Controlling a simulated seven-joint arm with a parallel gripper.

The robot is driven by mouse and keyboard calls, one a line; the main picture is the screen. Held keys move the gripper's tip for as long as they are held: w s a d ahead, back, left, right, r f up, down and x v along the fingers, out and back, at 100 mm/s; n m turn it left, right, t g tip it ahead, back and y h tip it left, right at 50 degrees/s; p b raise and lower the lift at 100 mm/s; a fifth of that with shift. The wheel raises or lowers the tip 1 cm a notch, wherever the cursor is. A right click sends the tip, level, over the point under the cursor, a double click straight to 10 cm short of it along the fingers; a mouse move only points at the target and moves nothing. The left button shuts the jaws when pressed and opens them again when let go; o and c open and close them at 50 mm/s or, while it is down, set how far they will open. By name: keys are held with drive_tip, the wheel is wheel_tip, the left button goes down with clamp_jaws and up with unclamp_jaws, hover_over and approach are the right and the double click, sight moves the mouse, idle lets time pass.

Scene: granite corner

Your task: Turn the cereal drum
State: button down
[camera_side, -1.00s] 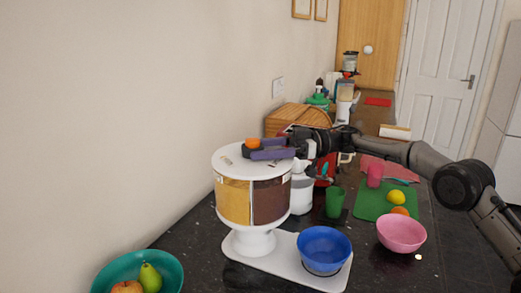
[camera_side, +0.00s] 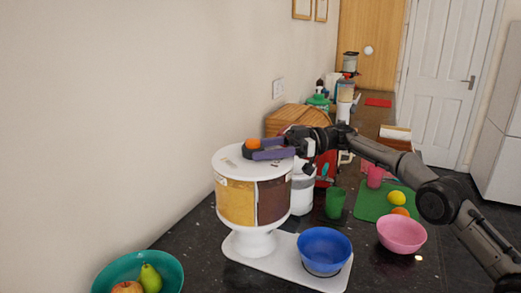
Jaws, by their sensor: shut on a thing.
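The cereal drum (camera_side: 237,203) is a white cylinder on a pedestal, with a yellow-filled section on the left and a dark brown section on the right facing the camera. An orange knob (camera_side: 253,143) stands on its white top. My gripper (camera_side: 260,149), with purple-grey fingers, reaches in from the right over the drum's top and is shut on the orange knob. The fingers partly hide the knob's lower part. A blue bowl (camera_side: 324,249) sits on the white base plate (camera_side: 285,274) to the right of the pedestal.
A teal bowl with fruit (camera_side: 110,270) stands at front left. A green cup (camera_side: 335,203), a pink bowl (camera_side: 402,233) and a green mat (camera_side: 370,210) with a lemon are on the right. A wooden bread box (camera_side: 292,117) stands behind. The wall is close on the left.

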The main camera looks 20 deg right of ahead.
drive_tip(key=shift+c, duration=0.6)
unclamp_jaws()
drive_tip(key=shift+d, duration=0.1)
drive_tip(key=d, duration=1.3)
drive_tip(key=shift+d, duration=0.35)
drive_tip(key=shift+a, duration=0.1)
